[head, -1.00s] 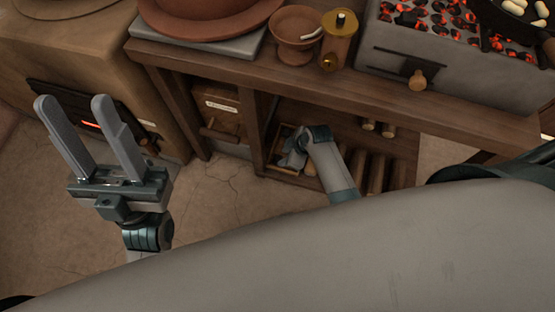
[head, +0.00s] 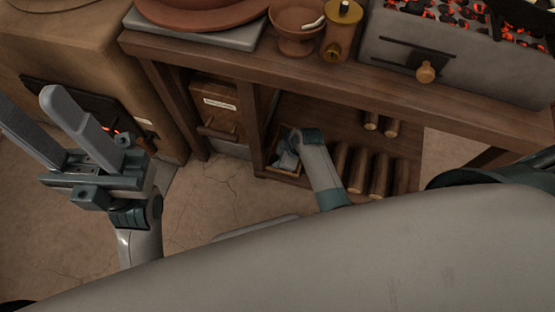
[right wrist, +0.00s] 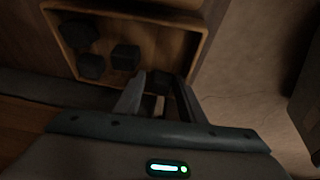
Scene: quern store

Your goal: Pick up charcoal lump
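Dark charcoal lumps lie in a shallow wooden tray (right wrist: 198,58), seen in the right wrist view. One charcoal lump (right wrist: 158,80) is at the tray's near side, between the fingertips of my right gripper (right wrist: 160,92). The fingers look apart on either side of it; contact is not clear. In the head view, my right gripper (head: 286,156) reaches down into the tray (head: 268,160) on the low shelf and hides most of its contents. My left gripper (head: 62,115) is open and empty, raised at the left, with one finger cut by the picture edge.
More charcoal lumps (right wrist: 80,35) lie deeper in the tray. The wooden bench (head: 330,75) overhangs the shelf. A labelled drawer box (head: 214,105) stands left of the tray, and several short rods (head: 360,172) to its right. A glowing brazier (head: 420,55) is on top.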

